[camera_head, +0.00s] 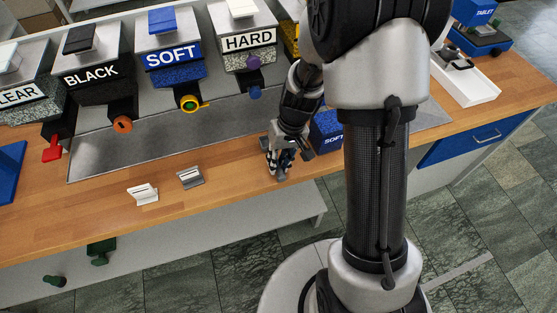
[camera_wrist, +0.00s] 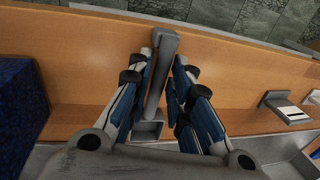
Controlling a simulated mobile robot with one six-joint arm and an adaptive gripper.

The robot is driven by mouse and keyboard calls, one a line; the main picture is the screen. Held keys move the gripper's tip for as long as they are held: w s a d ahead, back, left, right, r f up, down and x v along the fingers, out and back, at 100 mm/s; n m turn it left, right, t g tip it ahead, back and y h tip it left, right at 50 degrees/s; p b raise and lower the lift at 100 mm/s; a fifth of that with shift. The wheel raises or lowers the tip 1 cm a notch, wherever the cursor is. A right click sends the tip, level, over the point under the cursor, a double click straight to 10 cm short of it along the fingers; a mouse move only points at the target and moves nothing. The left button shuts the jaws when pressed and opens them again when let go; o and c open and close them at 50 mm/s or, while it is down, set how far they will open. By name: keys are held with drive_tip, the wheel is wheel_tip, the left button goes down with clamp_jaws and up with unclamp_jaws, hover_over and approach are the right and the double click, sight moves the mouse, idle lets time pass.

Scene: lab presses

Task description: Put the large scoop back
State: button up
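A grey scoop-like piece (camera_wrist: 165,45) stands between the fingers of my gripper (camera_wrist: 163,58) in the wrist view, with a long narrow bar and a wider foot. It leans slightly and lies close to the left finger. I cannot tell whether both fingers press on it. In the head view my gripper (camera_head: 279,163) points down at the front of the wooden counter, right of the middle. Grey shows at its fingertips (camera_head: 282,176). Which size of scoop this is cannot be read.
A white labelled stand (camera_head: 143,194) and a grey labelled stand (camera_head: 190,178) sit on the wooden counter (camera_head: 90,215) to the left. Dispensers marked BLACK (camera_head: 90,76), SOFT (camera_head: 172,56) and HARD (camera_head: 248,42) line the back. A blue SOFT block (camera_head: 327,128) is right beside my gripper.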

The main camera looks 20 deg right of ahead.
drive_tip(key=shift+o, duration=1)
drive_tip(key=shift+r, duration=0.1)
drive_tip(key=p+v, duration=0.4)
drive_tip(key=v, duration=0.8)
drive_tip(key=s+a+r+t+h, duration=0.2)
drive_tip(key=s+a+r+t, duration=0.1)
drive_tip(key=s+r, duration=1.4)
drive_tip(key=shift+s+r+t, duration=0.2)
drive_tip(key=shift+s+t, duration=0.5)
drive_tip(key=shift+t, duration=0.1)
drive_tip(key=shift+a, duration=0.15)
